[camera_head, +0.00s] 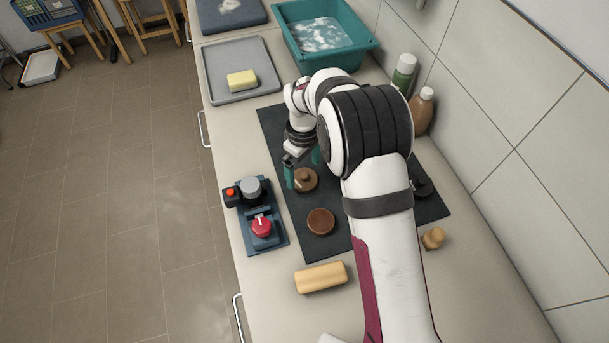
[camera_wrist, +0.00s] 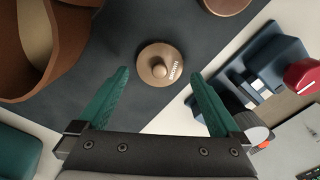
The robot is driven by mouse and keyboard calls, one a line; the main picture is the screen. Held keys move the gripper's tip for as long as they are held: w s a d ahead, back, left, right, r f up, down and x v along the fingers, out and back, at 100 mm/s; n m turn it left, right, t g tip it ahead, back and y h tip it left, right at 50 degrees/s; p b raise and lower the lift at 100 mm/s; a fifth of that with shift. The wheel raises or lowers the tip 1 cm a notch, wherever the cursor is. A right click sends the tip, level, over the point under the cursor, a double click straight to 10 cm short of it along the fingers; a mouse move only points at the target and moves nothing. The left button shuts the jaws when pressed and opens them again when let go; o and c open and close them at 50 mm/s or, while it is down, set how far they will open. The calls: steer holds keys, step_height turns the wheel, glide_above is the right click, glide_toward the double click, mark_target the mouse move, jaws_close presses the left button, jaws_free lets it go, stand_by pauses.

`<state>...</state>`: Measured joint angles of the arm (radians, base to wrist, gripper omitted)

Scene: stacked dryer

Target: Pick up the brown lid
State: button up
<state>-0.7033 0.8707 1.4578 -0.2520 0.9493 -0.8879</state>
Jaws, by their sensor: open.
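The brown lid (camera_head: 306,180) is a round disc with a small knob, lying on the dark mat (camera_head: 300,238). In the wrist view the lid (camera_wrist: 152,52) shows just beyond my fingertips, near the middle, with white lettering on its rim. My gripper (camera_head: 303,164) is above and beside the lid, pointing down. In the wrist view my gripper (camera_wrist: 160,76) has its two teal fingers wide apart with nothing between them. The lid lies roughly in line with the gap between the fingers. I cannot tell the exact height of the fingertips above it.
A second brown disc (camera_head: 320,221) lies nearer on the mat. A blue fixture with a red knob (camera_head: 262,226) stands left. A large hollow brown vessel (camera_wrist: 62,72) is close to the left finger in the wrist view. A yellowish block (camera_head: 321,277) lies in front.

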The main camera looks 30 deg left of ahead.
mark_target(304, 178)
step_height(304, 178, down, 3)
steer(key=shift+r, duration=0.1)
steer(key=c, duration=1)
steer(key=shift+c, duration=0.2)
steer(key=shift+r, duration=0.1)
